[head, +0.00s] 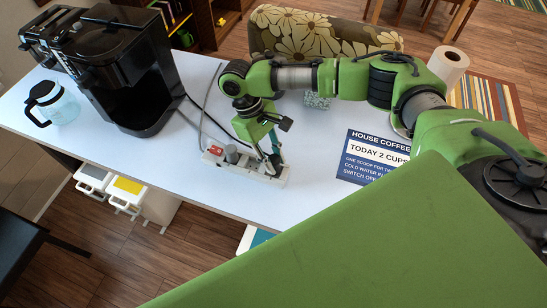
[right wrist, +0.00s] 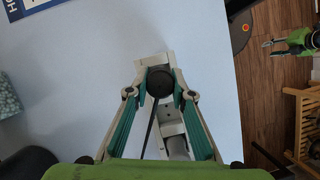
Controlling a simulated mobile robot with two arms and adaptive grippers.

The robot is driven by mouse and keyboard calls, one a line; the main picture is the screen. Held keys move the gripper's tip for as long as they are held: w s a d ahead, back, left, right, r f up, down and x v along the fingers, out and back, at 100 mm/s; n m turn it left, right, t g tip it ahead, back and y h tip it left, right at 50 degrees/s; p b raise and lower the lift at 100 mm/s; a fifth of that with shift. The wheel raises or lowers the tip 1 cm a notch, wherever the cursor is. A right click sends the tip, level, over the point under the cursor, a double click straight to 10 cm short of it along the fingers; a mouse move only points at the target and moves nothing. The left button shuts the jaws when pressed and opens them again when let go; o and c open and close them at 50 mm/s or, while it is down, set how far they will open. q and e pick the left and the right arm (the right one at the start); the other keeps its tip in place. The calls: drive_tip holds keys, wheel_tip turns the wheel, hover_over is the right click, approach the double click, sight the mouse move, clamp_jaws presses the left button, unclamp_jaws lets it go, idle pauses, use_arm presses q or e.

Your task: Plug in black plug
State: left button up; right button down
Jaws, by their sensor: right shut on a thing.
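A white power strip (head: 213,158) with a red switch lies near the table's front edge; a grey plug (head: 231,153) stands in it. My right gripper (head: 274,161) is over the strip's right end, pointing down. In the right wrist view the round black plug (right wrist: 160,82) is between its fingers, shut on it, with a black cord trailing from it. The plug is over the power strip (right wrist: 152,60); I cannot tell whether its pins are in a socket. My left gripper (right wrist: 272,47) shows only in the right wrist view, with its fingers apart and empty over the floor.
A black coffee maker (head: 118,75), a glass carafe (head: 55,104) and a toaster (head: 48,38) stand at the left. A blue coffee sign (head: 368,160), a patterned box (head: 317,101) and a paper roll (head: 448,66) are to the right. The table (head: 215,195) drops off in front.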

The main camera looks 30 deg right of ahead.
drive_tip(key=shift+f, duration=0.75)
drive_tip(key=shift+s+f+b, duration=0.15)
drive_tip(key=shift+b, duration=0.15)
drive_tip(key=c, duration=1.9)
unclamp_jaws()
drive_tip(key=shift+o, duration=1)
drive_tip(key=o, duration=0.5)
